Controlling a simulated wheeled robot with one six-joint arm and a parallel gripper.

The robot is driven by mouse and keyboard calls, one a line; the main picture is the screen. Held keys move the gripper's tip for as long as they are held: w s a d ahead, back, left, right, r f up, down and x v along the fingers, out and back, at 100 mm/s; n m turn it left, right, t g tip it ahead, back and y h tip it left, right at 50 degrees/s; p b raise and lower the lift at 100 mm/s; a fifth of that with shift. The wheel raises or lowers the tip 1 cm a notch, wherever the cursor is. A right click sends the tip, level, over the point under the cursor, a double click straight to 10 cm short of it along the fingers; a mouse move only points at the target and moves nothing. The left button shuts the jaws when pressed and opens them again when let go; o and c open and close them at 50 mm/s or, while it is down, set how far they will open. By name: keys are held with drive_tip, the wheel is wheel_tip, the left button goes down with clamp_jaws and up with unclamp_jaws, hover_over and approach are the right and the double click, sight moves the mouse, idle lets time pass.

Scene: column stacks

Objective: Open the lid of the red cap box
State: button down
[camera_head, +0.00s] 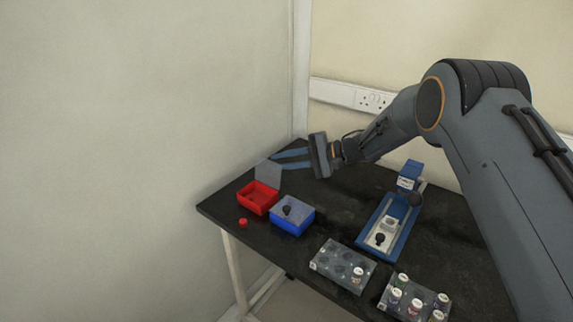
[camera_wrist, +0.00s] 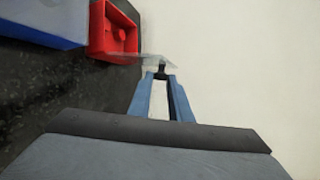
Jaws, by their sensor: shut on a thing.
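The red cap box (camera_head: 257,201) is an open red bin near the left edge of the black table. It also shows at the top of the wrist view (camera_wrist: 103,40). Its clear grey lid (camera_head: 267,175) stands tilted up at the box's far side. In the wrist view the lid (camera_wrist: 147,59) is seen nearly edge-on. My gripper (camera_head: 274,160) reaches in from the right behind the box. In the wrist view its blue fingertips (camera_wrist: 161,77) are shut on the lid's small dark knob (camera_wrist: 162,69). The inside of the box shows.
A blue box (camera_head: 292,223) with a clear lid and dark knob stands right beside the red box. A blue device (camera_head: 392,225) and clear racks (camera_head: 342,262) with vials are to the right. The wall is close behind.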

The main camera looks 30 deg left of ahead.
drive_tip(key=shift+f, duration=0.2)
idle(0.3)
drive_tip(key=c, duration=1.7)
unclamp_jaws()
drive_tip(key=shift+o, duration=0.2)
drive_tip(key=shift+w, duration=0.1)
drive_tip(key=shift+r, duration=0.1)
drive_tip(key=b+v, duration=0.2)
drive_tip(key=v, duration=0.5)
drive_tip(key=shift+w+d, duration=0.2)
drive_tip(key=shift+d, duration=0.2)
drive_tip(key=shift+s, duration=0.1)
